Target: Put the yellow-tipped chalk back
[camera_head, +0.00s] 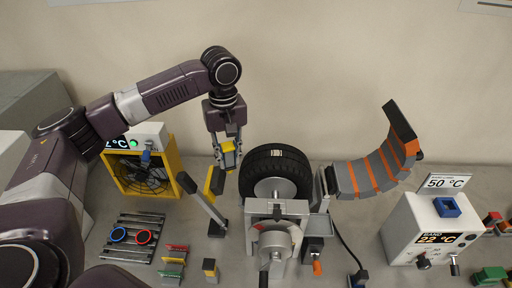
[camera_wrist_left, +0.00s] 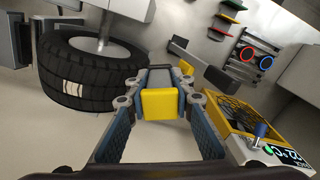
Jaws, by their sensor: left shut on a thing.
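My left gripper (camera_head: 228,160) is shut on a dark block with a yellow end, the yellow-tipped chalk (camera_wrist_left: 160,104). In the left wrist view the yellow end faces the camera between the two fingers. In the head view the fingers hang above the bench, left of the tyre (camera_head: 272,172), and partly hide the chalk. The tyre also shows at left in the left wrist view (camera_wrist_left: 85,72), apart from the chalk. My right gripper is not in view.
A lever with a yellow end (camera_head: 203,204) stands just below-left of the gripper. A yellow-framed fan (camera_head: 144,176) is left, a rack with red and blue rings (camera_head: 131,238) in front. The control box (camera_head: 432,235) is right.

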